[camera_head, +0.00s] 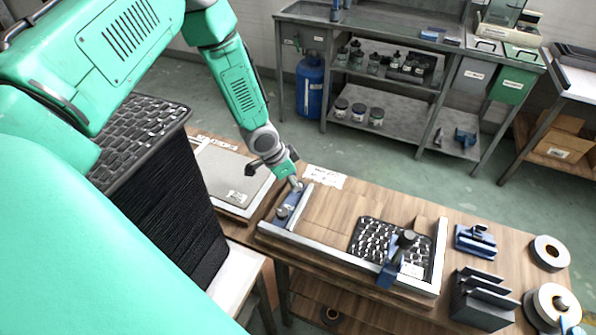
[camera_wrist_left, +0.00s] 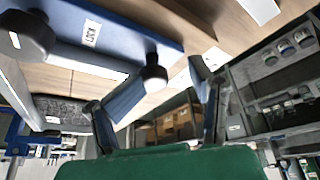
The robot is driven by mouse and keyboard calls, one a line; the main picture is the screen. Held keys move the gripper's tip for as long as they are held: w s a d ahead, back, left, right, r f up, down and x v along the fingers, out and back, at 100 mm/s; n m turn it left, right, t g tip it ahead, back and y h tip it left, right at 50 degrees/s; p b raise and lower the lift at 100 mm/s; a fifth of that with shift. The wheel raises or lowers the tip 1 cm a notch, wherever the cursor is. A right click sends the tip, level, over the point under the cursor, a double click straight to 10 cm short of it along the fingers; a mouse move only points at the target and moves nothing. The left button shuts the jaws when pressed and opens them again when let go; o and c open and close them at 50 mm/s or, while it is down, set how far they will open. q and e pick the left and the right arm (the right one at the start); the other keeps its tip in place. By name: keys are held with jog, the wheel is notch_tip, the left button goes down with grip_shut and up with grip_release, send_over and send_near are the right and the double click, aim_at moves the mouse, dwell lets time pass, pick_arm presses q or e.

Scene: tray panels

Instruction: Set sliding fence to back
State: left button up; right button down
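The sliding fence is a blue plate (camera_head: 287,210) with a silver rail (camera_head: 300,207) beside it, at the left end of a metal-edged frame on the wooden bench. In the left wrist view the blue plate (camera_wrist_left: 118,30) carries a white "LOCK" label and two black knobs. My left gripper (camera_head: 295,184) is at the fence's far end. In the left wrist view its fingers (camera_wrist_left: 165,92) are apart, with one black knob (camera_wrist_left: 153,76) showing between them; I cannot tell whether they touch it. My right gripper is not in view.
A black textured panel (camera_head: 370,238) lies at the frame's right end, with a blue clamp (camera_head: 391,271) at its near side. Black slotted blocks (camera_head: 482,300) and tape rolls (camera_head: 550,252) stand farther right. A tall stack of black panels (camera_head: 165,190) stands left. The frame's middle is clear.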

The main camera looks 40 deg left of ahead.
pick_arm(q)
jog(key=shift+w+d, duration=0.1)
jog(key=shift+d, duration=0.45)
jog(key=shift+a, duration=0.6)
jog(key=v, duration=1.1)
jog(key=shift+d+r, duration=0.3)
jog(key=shift+r, duration=0.15)
